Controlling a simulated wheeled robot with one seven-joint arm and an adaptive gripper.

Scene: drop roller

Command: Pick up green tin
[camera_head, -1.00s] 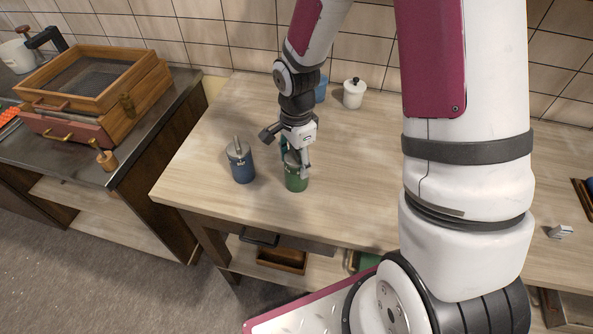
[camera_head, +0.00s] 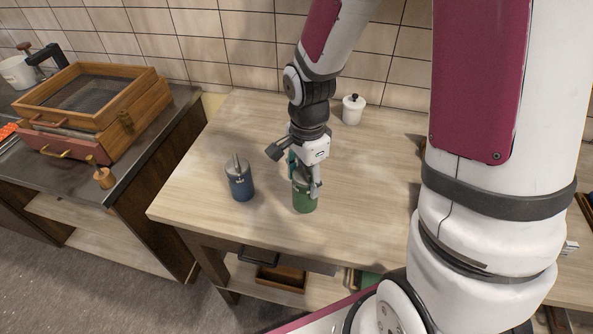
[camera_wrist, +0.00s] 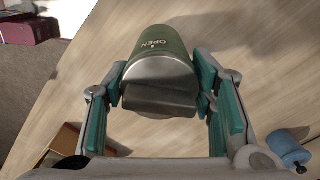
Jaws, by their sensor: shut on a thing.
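The green tin (camera_head: 304,202) stands upright at the front part of the wooden table in the head view. My gripper (camera_head: 306,184) reaches down from above and is shut on it. In the wrist view my gripper (camera_wrist: 160,82) has a teal-padded finger on each side of the green tin (camera_wrist: 160,45), near its grey lid end.
A blue tin (camera_head: 240,186) with a grey lid stands just left of the green tin. A white lidded jar (camera_head: 353,110) stands at the back. A wooden box (camera_head: 92,95) sits on the left counter. The table (camera_head: 200,160) is clear around the blue tin.

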